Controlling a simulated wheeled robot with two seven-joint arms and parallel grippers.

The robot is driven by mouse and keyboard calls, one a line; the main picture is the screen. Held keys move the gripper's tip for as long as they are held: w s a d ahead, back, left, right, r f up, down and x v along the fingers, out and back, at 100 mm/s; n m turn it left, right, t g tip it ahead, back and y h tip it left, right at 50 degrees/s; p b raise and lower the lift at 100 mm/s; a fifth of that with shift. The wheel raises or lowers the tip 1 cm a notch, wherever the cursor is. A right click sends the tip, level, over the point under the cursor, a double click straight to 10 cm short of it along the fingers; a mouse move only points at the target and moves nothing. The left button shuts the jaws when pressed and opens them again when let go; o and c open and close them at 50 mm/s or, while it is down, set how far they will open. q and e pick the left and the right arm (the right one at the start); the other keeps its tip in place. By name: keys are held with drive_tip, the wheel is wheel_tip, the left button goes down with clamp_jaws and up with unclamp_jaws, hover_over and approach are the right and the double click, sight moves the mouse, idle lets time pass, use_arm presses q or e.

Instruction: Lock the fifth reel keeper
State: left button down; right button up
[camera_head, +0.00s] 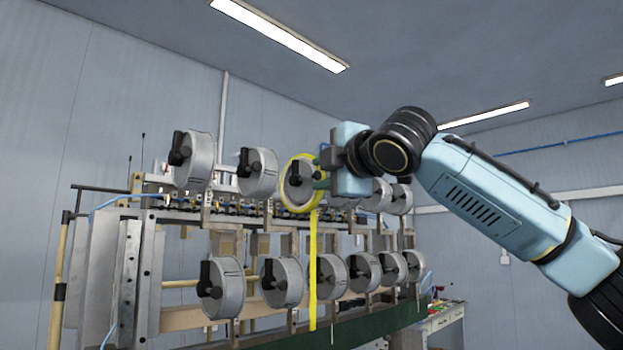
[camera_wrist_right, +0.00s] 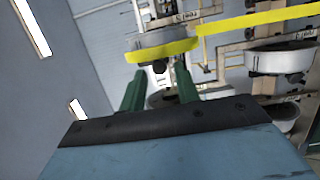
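The winder carries two rows of grey reels with black keepers. In the head view, the third reel from the left in the top row (camera_head: 289,197) has a yellow band around its rim and a black keeper (camera_head: 295,180) on its face. My right gripper (camera_head: 316,177) is at the right side of this reel, partly hiding the top row behind it. In the right wrist view, its green fingers (camera_wrist_right: 159,82) are apart, with a dark keeper knob (camera_wrist_right: 159,67) showing beyond and between the tips. I cannot tell whether they touch it. My left gripper is out of view.
A yellow strip (camera_head: 313,270) hangs down from the banded reel. Other top-row reels stand close by, at the left (camera_head: 257,172) and the right (camera_head: 403,198). A lower row (camera_head: 282,282) sits beneath. Open space lies above the machine.

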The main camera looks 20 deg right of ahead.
drive_tip(key=s+b, duration=0.1)
drive_tip(key=s, duration=0.5)
drive_tip(key=shift+s+d+b, duration=0.2)
drive_tip(key=shift+s+b, duration=0.05)
drive_tip(key=shift+b, duration=0.05)
